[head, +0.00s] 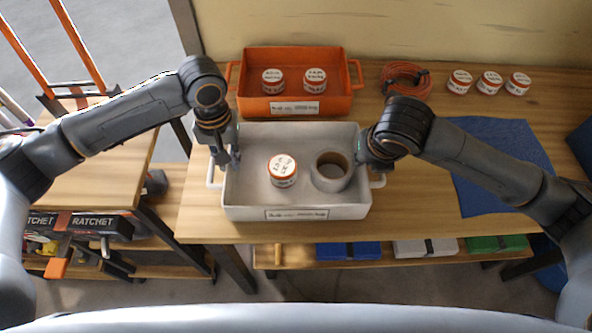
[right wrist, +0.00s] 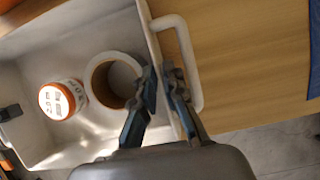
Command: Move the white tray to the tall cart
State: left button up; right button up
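The white tray (head: 240,209) sits on the wooden bench, holding a white jar with an orange rim (head: 283,171) and a grey-white tape roll (head: 331,172). The jar (right wrist: 60,101) and roll (right wrist: 113,80) also show in the right wrist view. My left gripper (head: 226,158) is at the tray's left wall by the handle, its fingers apparently closed on the wall. My right gripper (right wrist: 162,77) is shut on the right wall, one finger inside, one between wall and handle (right wrist: 190,65). A wood-topped cart (head: 95,165) stands left of the bench; I cannot tell whether it is the tall cart.
An orange tray (head: 355,98) with two jars sits just behind the white tray. An orange cable coil (head: 405,78), several jars and a blue cloth (head: 500,150) lie to the right. A ratchet box (head: 92,226) is under the cart top. The visible cart top looks clear.

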pick_arm(q)
jog(key=shift+f, duration=1)
grip_shut()
jog(key=shift+r, duration=0.1)
